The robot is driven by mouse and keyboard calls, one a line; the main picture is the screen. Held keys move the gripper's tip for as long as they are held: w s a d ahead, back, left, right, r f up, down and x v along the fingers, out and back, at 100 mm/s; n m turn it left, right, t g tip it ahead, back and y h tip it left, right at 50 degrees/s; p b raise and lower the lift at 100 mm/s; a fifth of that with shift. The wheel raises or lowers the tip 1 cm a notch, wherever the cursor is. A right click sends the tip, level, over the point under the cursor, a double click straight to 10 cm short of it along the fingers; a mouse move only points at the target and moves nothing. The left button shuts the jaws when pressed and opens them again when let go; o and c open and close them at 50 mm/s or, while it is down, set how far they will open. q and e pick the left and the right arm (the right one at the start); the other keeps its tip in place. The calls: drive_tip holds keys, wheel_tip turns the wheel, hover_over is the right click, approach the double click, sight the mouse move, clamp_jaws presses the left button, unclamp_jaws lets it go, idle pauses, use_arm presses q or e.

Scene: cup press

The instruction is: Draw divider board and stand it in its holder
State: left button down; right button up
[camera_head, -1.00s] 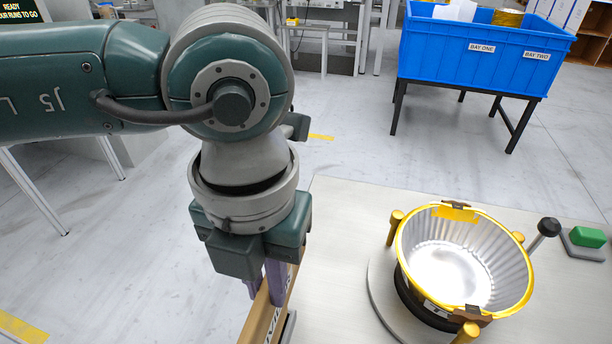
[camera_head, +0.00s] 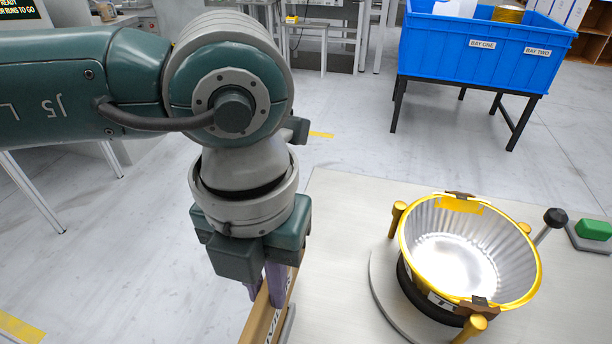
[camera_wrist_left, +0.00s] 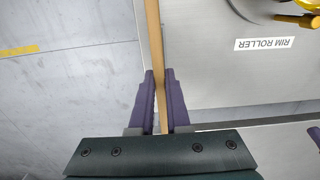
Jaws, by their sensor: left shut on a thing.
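My left gripper (camera_head: 264,287) points down at the left edge of the table in the head view. Its purple fingers are shut on the tan divider board (camera_head: 264,316), which stands on edge. Part of its lettering shows, and its lower end is cut off by the frame. In the left wrist view the gripper (camera_wrist_left: 160,100) has one finger on each side of the thin board edge (camera_wrist_left: 154,40). I cannot tell whether the board touches the table or a holder. The holder cannot be made out.
A yellow-rimmed silver cup (camera_head: 455,260) sits on a round fixture with yellow posts at the right. A black-knobbed lever (camera_head: 555,217) and a green button (camera_head: 594,230) are beyond it. A blue bin (camera_head: 480,55) stands behind. A "RIM ROLLER" label (camera_wrist_left: 264,44) lies on the table.

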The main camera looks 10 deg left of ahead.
use_arm(q)
drive_tip(key=shift+f+b, duration=0.45)
drive_tip(key=shift+f, duration=0.15)
drive_tip(key=c, duration=0.8)
unclamp_jaws()
wheel_tip(320, 180, up, 10)
drive_tip(key=shift+p, duration=0.3)
